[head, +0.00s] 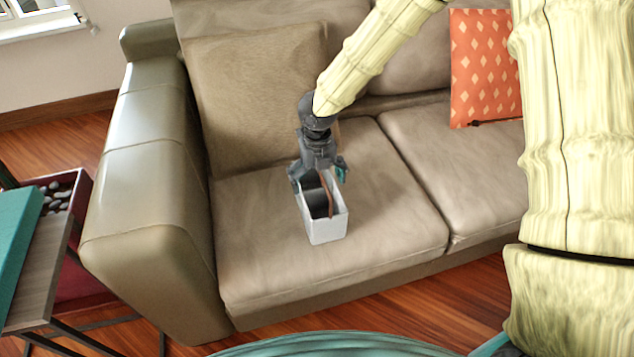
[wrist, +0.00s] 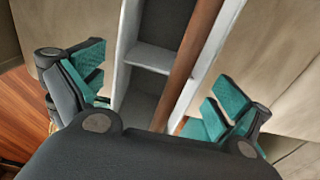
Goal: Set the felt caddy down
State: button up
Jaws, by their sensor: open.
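The felt caddy (head: 327,230) is a light grey open box with a brown handle bar, and it stands upright on the left seat cushion of the sofa. In the wrist view, the caddy's grey wall (wrist: 149,57) and the brown handle (wrist: 192,62) run between my fingers. My gripper (head: 319,176) is over the caddy's back end, pointing down. Its teal-padded fingers are spread open on either side, with gaps to the handle. The contact under the caddy's base is only partly visible.
The beige sofa (head: 270,262) has free seat room around the caddy. A beige cushion (head: 255,95) leans behind it, and an orange cushion (head: 484,65) is at the right. The sofa's armrest (head: 150,190) rises at the left, beside a side table (head: 38,275).

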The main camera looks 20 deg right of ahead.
notch_tip(320, 180, up, 11)
jog(key=shift+r+p, duration=0.1)
jog(key=shift+p, duration=0.85)
